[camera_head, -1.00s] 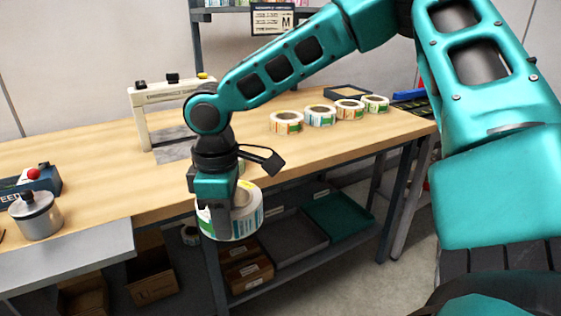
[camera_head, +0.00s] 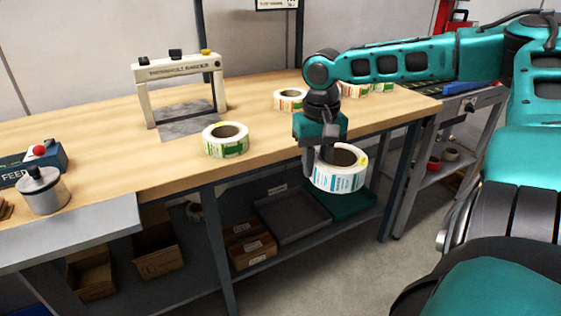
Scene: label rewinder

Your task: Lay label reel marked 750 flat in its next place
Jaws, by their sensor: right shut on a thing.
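My right gripper (camera_head: 322,160) is shut on a white label reel (camera_head: 338,178) with blue printing and a yellow-green patch. It holds the reel in front of the table's front edge, clear of the top. I cannot read a number on it. Another label reel (camera_head: 226,141) with green printing lies flat on the table, left of the gripper. A reel with orange and green print (camera_head: 290,100) lies flat farther back. More reels (camera_head: 381,88) lie to its right, partly hidden by my right arm. My left gripper is not in view.
A cream bander frame (camera_head: 180,88) stands at the back of the wooden table (camera_head: 120,165). A blue feeder box (camera_head: 30,163) and a metal pot (camera_head: 42,190) are at the left. Grey (camera_head: 290,222) and green trays lie on the shelf below. Table between the reels is clear.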

